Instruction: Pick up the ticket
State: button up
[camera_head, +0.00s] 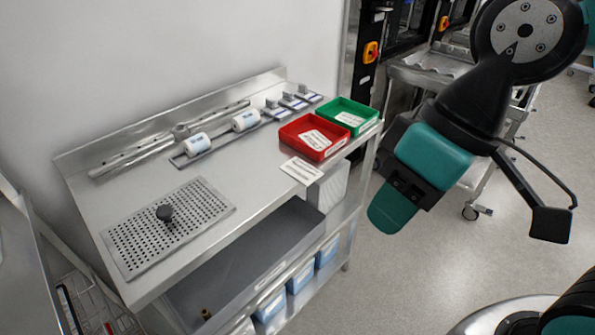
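A flat white card with printed lines, which looks like a ticket (301,171), lies at the front edge of the steel bench (255,205), in front of the red tray. It seems to reach slightly over the edge. Other white printed slips lie in the red tray (313,137) and the green tray (345,115); I cannot tell which slip the task means. My gripper (392,208), teal and black, hangs in the air to the right of the bench, apart from the card. Its fingers are seen from an angle that hides any gap, and nothing held is visible.
Two white rolls (197,143) and several small grey devices (288,101) stand along the back. A perforated plate (166,226) with a black knob lies at the left. Blue bins sit on the lower shelf. A steel cart (432,75) stands behind my arm; open floor lies right of the bench.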

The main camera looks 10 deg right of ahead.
aim_at(300, 170)
jog(key=u, duration=0.5)
jog(key=k, duration=1.2)
jog(key=z, duration=0.5)
jog(key=i, duration=1.7)
jog(key=u, duration=0.6)
